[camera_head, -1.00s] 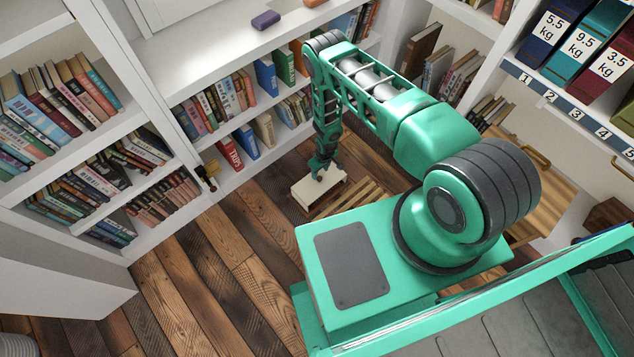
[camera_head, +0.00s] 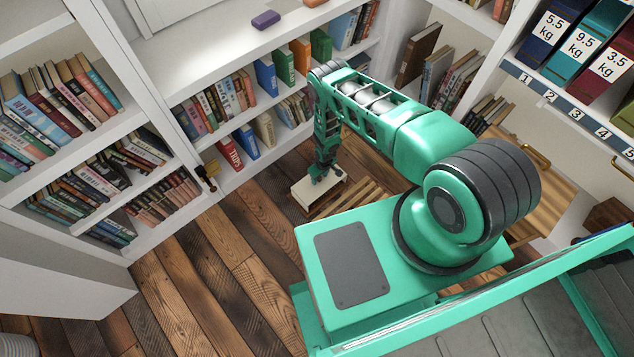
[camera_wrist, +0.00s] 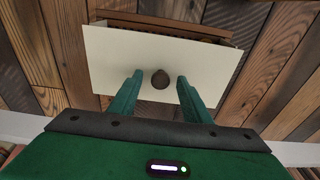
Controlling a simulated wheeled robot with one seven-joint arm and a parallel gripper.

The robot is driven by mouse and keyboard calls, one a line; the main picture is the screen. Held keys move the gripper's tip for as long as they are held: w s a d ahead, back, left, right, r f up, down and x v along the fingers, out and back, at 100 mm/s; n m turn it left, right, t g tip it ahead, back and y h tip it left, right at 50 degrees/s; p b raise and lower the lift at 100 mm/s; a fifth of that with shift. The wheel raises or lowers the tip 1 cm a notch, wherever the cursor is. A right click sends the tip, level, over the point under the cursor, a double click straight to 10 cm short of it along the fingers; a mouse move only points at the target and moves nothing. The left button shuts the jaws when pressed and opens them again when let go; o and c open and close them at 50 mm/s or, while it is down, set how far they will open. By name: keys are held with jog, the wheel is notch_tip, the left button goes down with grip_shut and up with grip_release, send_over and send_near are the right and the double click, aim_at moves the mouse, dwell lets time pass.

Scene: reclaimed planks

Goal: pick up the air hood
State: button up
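A cream, box-like piece, which I take to be the air hood (camera_head: 308,197), lies low near the floor below the bookshelf. In the wrist view the cream top (camera_wrist: 112,62) of the air hood fills the upper middle, with a dark round knob (camera_wrist: 160,79) on it. My gripper (camera_head: 319,179) points down at the air hood. In the wrist view its two green fingers (camera_wrist: 158,88) are apart, one on each side of the knob. I see gaps between the fingers and the knob. Whether the fingertips touch the cream top is unclear.
A slatted wooden piece (camera_head: 358,198) lies right beside the air hood. White bookshelves (camera_head: 217,177) with books stand behind and to the left. Plank floor (camera_head: 215,255) is clear at the front left. A purple object (camera_head: 265,20) rests on the shelf top.

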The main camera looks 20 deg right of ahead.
grip_shut()
jog(key=shift+r, duration=0.1)
